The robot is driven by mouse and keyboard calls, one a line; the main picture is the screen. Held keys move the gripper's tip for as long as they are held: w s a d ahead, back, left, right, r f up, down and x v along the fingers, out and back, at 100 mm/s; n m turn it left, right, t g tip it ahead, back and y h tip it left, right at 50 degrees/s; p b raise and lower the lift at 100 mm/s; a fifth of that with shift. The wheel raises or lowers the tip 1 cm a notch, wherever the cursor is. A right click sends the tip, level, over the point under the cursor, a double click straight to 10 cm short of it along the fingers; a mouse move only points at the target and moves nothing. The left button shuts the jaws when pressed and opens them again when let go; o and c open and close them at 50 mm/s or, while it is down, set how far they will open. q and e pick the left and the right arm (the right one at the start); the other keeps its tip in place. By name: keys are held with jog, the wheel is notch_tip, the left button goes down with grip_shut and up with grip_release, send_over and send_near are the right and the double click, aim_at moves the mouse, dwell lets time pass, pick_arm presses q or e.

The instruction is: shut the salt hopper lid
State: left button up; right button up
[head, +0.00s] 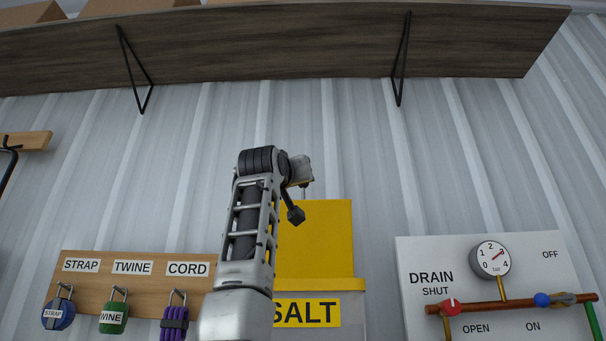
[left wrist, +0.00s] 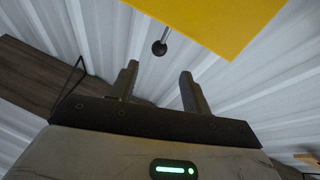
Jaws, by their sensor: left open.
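The salt hopper (head: 350,318) stands against the wall, with a yellow rim and a SALT label. Its yellow lid (head: 325,240) stands raised, about upright; it also shows in the left wrist view (left wrist: 225,20). A thin rod with a dark round knob (left wrist: 159,48) sticks out from the lid's edge. My left gripper (head: 300,170) is at the lid's upper left in the head view. In the left wrist view my left gripper (left wrist: 160,68) is open and empty. The knob lies just beyond the gap between its fingertips. My arm hides the hopper's left part. My right gripper is not in view.
A wooden board (head: 140,270) with strap, twine and cord hangs left of the hopper. A white drain panel (head: 420,250) with gauge and pipe is on the right. A wooden shelf (head: 270,45) runs overhead. The corrugated wall between is bare.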

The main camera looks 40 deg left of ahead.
pick_arm(q)
jog(key=p+x, duration=0.6)
jog(key=x, duration=0.3)
jog(key=shift+w+a+r+p, duration=0.1)
jog(key=shift+w+p, duration=0.1)
jog(key=shift+p, duration=0.15)
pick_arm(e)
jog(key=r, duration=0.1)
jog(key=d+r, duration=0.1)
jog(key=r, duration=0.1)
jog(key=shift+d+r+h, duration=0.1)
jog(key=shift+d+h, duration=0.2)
pick_arm(q)
grip_shut()
